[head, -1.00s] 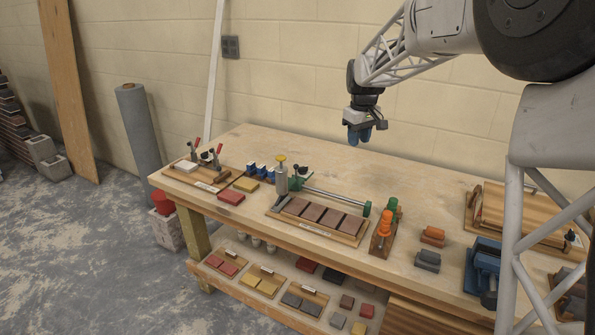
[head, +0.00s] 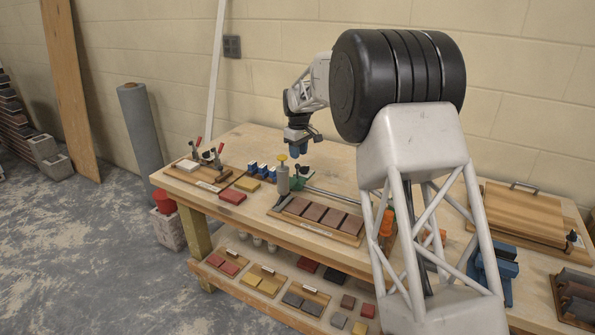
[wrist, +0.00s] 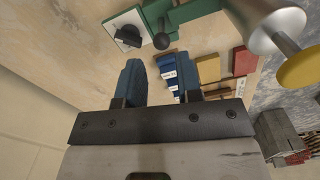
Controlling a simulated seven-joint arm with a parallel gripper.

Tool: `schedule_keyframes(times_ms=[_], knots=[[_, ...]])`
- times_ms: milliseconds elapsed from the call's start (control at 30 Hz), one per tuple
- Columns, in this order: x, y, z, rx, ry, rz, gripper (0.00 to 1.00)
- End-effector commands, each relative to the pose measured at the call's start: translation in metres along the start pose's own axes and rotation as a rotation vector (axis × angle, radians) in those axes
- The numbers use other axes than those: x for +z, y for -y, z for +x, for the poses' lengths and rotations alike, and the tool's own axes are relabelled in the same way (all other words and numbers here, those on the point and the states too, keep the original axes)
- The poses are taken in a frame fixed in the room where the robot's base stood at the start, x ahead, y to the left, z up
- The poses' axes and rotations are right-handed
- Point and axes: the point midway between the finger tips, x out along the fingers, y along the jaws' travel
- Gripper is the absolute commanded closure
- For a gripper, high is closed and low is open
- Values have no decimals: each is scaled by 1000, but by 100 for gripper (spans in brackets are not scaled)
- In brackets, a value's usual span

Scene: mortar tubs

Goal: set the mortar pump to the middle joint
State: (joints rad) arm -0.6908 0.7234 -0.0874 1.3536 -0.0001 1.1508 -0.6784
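The mortar pump (head: 283,179), a grey cylinder with a yellow knob on top, stands upright at the left end of the board of dark tiles (head: 317,218). The gaps between the tiles are the joints, and a metal rail (head: 325,191) runs behind them. My gripper (head: 297,152) hovers above and just behind the pump, not touching it. In the wrist view my gripper (wrist: 160,80) has its two blue fingers apart with nothing held. The pump (wrist: 275,28) shows at upper right there, outside the fingers, its yellow knob toward the camera.
A green bracket with a black knob (head: 295,172) stands beside the pump. Blue blocks (head: 262,170), a yellow brick (head: 247,184) and a red brick (head: 232,196) lie left. A clamp board (head: 198,175) is farther left. My arm covers part of the bench's right side.

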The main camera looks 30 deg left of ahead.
Motion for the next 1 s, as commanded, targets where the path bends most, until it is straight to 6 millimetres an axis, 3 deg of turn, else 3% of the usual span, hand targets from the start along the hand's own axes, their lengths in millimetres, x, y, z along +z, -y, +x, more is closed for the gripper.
schedule_keyframes(times_ms=[567,1000], knots=[[-3,1,6,-1,1,-5,67],[-3,1,50,-1,2,-5,67]])
